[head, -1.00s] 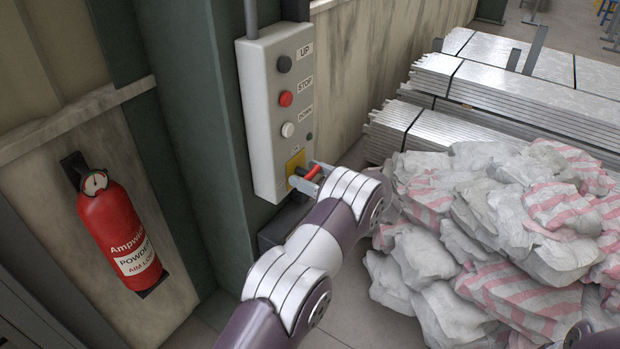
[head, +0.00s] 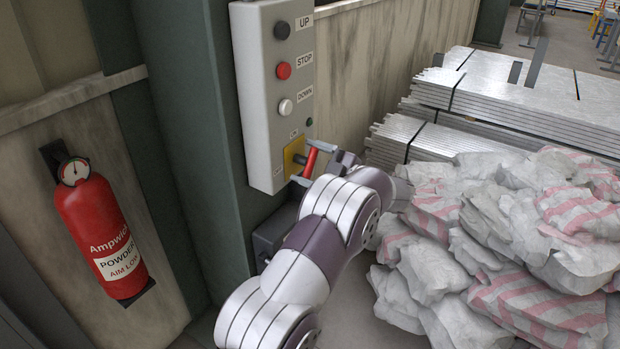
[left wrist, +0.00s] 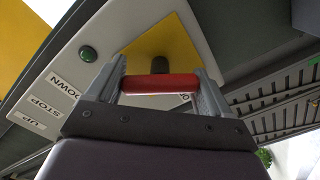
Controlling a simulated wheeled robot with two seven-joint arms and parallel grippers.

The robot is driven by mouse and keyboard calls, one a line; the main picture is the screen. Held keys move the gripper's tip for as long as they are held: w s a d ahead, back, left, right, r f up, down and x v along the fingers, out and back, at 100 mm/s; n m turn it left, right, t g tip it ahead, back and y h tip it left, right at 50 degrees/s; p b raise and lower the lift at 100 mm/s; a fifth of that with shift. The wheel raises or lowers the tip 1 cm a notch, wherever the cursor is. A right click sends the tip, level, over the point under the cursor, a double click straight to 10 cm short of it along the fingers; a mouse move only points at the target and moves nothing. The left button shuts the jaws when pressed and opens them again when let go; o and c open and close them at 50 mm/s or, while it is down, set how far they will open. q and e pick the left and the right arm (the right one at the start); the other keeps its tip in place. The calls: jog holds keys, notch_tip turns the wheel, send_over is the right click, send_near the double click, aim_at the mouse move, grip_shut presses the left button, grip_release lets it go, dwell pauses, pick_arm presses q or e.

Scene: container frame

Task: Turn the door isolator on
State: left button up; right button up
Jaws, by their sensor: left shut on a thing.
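The door isolator is a red handle (head: 310,160) on a yellow plate (head: 294,157) at the bottom of the grey control box (head: 257,95). In the head view the handle stands tilted near upright. My left gripper (head: 318,166) reaches it from the right and is shut on the handle. In the left wrist view the red handle (left wrist: 160,84) lies across between the two fingers, in front of the yellow plate (left wrist: 165,45). The small ON and OFF labels are too small or partly hidden to read surely. My right gripper is not in view.
Black, red and white buttons (head: 284,71) sit above the isolator. A fire extinguisher (head: 100,228) hangs on the left wall. Stacked metal sheets (head: 490,110) and a heap of white sacks (head: 510,230) fill the right. A dark box (head: 270,235) is below the control box.

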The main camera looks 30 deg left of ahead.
pick_arm(q)
jog(key=n+b, duration=0.2)
jog(key=b, duration=0.1)
jog(key=n+b, duration=0.2)
jog(key=b, duration=0.1)
jog(key=shift+f+n, duration=0.35)
jog(key=shift+n, duration=0.05)
jog(key=shift+r+n+b, duration=0.2)
jog(key=shift+n+b, duration=0.6)
jog(key=shift+b, duration=0.4)
jog(key=o, duration=0.9)
jog(key=shift+c, duration=0.2)
jog(key=shift+r, duration=0.1)
jog(key=s+d, duration=0.1)
jog(key=d, duration=1.1)
jog(key=shift+d, duration=0.35)
